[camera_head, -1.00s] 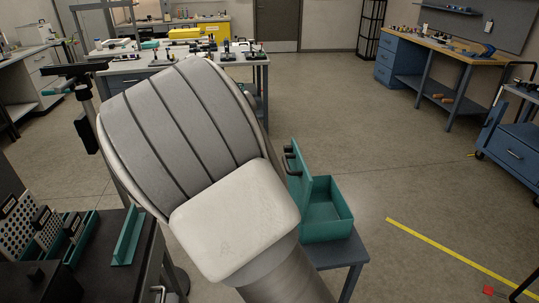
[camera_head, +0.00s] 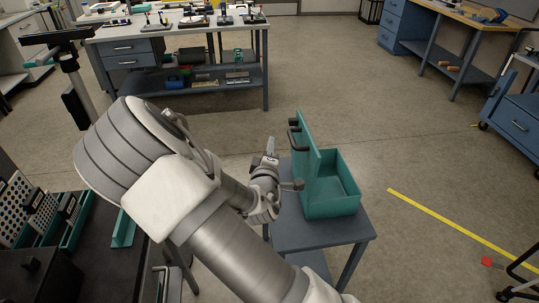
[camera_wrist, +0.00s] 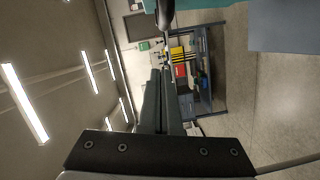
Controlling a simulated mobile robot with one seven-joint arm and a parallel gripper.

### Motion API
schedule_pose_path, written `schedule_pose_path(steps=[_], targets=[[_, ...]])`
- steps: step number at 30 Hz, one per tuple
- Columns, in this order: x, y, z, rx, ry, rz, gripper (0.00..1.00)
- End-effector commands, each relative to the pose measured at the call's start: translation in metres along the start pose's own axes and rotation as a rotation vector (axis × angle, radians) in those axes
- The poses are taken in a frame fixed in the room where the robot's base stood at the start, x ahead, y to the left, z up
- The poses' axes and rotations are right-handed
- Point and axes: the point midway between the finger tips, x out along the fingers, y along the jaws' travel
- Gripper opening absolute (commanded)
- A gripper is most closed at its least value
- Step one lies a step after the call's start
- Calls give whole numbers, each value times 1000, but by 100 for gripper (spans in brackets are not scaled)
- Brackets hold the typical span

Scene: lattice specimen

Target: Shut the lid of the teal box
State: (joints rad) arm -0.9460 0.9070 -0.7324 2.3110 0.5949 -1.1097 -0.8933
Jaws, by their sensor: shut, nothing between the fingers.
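The teal box (camera_head: 330,205) stands on a small grey table, with its interior showing. Its lid (camera_head: 312,165) stands upright along the left side, open, with a dark handle (camera_head: 292,135) on its outer face. My gripper (camera_head: 271,146) is just left of the lid, its fingers pointing away toward the far bench. In the wrist view the fingers (camera_wrist: 161,80) are together and empty. I see no clear contact between gripper and lid.
A workbench (camera_head: 180,35) stands behind. A dark bench with trays (camera_head: 75,235) is at the left. The floor right of the box is open, with a yellow line (camera_head: 450,220).

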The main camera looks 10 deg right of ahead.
Motion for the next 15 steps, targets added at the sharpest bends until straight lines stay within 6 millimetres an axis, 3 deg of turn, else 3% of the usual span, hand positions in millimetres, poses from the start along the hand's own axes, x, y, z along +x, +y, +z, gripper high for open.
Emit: schedule_pose_path(steps=[3,9,15], targets=[[24,1,1,0,-2,2,0],[29,0,30,-2,-4,0,0],[31,0,39,1,-2,0,0]])
